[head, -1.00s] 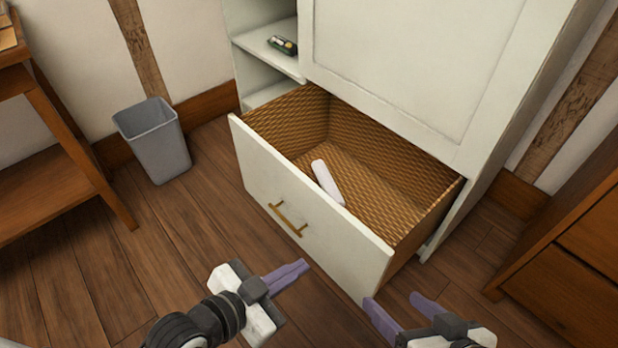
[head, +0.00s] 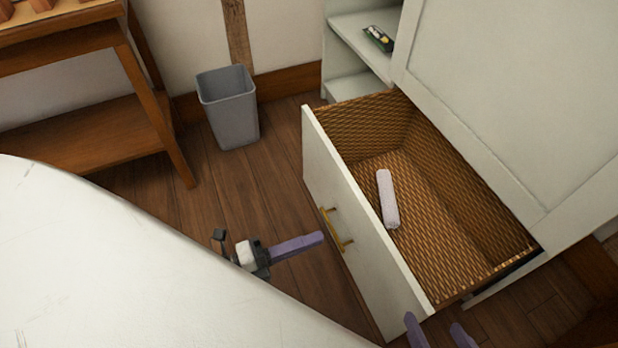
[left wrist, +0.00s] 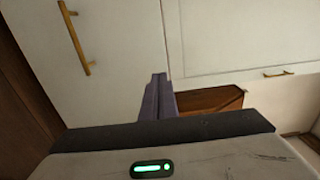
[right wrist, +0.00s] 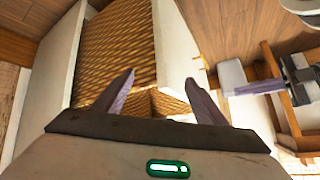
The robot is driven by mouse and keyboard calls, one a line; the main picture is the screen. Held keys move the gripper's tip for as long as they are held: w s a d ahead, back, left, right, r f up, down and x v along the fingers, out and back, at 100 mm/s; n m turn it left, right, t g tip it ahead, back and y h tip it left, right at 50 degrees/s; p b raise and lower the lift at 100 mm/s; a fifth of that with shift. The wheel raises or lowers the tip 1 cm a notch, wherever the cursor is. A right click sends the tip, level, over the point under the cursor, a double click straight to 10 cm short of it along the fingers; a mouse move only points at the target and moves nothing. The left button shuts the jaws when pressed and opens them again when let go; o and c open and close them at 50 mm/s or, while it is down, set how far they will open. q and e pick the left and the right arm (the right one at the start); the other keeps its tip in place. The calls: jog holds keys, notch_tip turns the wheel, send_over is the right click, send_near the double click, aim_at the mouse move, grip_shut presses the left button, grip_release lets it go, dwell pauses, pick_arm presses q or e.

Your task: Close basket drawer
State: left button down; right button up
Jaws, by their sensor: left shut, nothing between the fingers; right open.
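The basket drawer (head: 345,215) stands pulled out of the white cabinet (head: 490,110). It has a white front, a brass handle (head: 337,230) and a woven inside, with a pale rolled item (head: 388,199) lying in it. My left gripper (head: 318,238) is shut and empty, just left of the drawer front near the handle and apart from it in the head view. The left wrist view shows its closed fingers (left wrist: 158,80) before white panels and a handle (left wrist: 74,38). My right gripper (head: 440,330) is open at the drawer's near corner; its spread fingers (right wrist: 160,85) face the drawer in the right wrist view.
A grey bin (head: 228,108) stands on the wooden floor left of the drawer. A wooden table (head: 90,125) is at the far left. A small dark item (head: 378,39) lies on the cabinet shelf. My white arm covers the lower left of the head view.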

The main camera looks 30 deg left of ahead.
aim_at(367, 219)
pick_arm(q)
jog(key=b+x, duration=0.2)
jog(key=x, duration=0.8)
jog(key=shift+w+d, duration=0.2)
jog(key=shift+d, duration=0.05)
